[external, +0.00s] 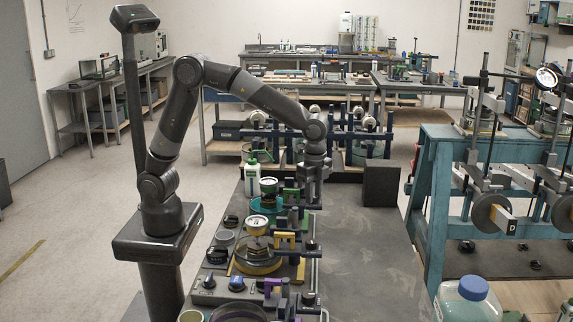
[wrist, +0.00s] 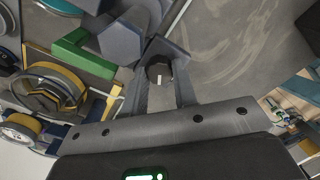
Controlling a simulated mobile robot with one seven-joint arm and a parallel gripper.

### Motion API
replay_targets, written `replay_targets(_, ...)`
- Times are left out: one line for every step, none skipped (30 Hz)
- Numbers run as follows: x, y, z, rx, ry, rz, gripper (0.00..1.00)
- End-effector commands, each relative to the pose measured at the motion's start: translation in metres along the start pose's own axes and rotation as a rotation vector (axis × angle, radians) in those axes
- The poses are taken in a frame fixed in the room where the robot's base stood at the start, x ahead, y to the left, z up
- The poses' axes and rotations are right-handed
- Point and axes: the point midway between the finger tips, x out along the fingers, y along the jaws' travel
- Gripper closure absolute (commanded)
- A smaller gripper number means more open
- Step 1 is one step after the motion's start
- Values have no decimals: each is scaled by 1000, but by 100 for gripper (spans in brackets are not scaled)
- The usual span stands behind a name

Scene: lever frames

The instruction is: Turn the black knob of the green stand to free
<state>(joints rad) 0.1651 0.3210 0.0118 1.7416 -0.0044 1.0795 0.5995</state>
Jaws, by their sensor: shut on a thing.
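My gripper (external: 311,196) points down over the dark bench at the right end of a green stand (external: 290,196). In the wrist view my gripper (wrist: 160,84) has its two grey fingers on either side of a small black knob (wrist: 159,70) and is shut on it. The knob has a short white mark on its face. The green arm of the stand (wrist: 82,50) lies to the left of the knob, beside a grey-blue block. In the external view the knob is hidden by my gripper. Any lettering by the knob cannot be read.
Similar stands with yellow parts (external: 284,241) and purple parts (external: 272,287) line the bench nearer the camera. A white bottle (external: 252,177) stands behind left. A dark box (external: 381,183) stands close to the right. The bench top (external: 365,260) at right is clear.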

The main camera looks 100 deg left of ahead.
Motion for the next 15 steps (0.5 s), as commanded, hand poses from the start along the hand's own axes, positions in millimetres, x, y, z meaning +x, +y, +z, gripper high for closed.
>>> replay_targets(-1, 0, 0, -42, 1, -1, 97)
replay_targets(-1, 0, 0, -71, 1, -1, 97)
replay_targets(-1, 0, 0, -109, 1, -1, 97)
replay_targets(-1, 0, 0, -138, 1, -1, 97)
replay_targets(-1, -1, 0, -167, 1, -1, 97)
replay_targets(-1, -1, 0, -205, 1, -1, 97)
replay_targets(-1, -1, 0, -233, 1, -1, 97)
replay_targets(-1, -1, 0, -262, 1, -1, 97)
replay_targets(-1, -1, 0, -300, 1, -2, 97)
replay_targets(-1, -1, 0, -329, 1, -2, 97)
replay_targets(-1, -1, 0, -357, 1, -2, 97)
replay_targets(-1, -1, 0, -395, 1, -2, 97)
replay_targets(-1, -1, 0, -423, 1, -2, 97)
replay_targets(-1, -1, 0, -452, 1, -2, 97)
replay_targets(-1, -1, 0, -489, 2, -2, 97)
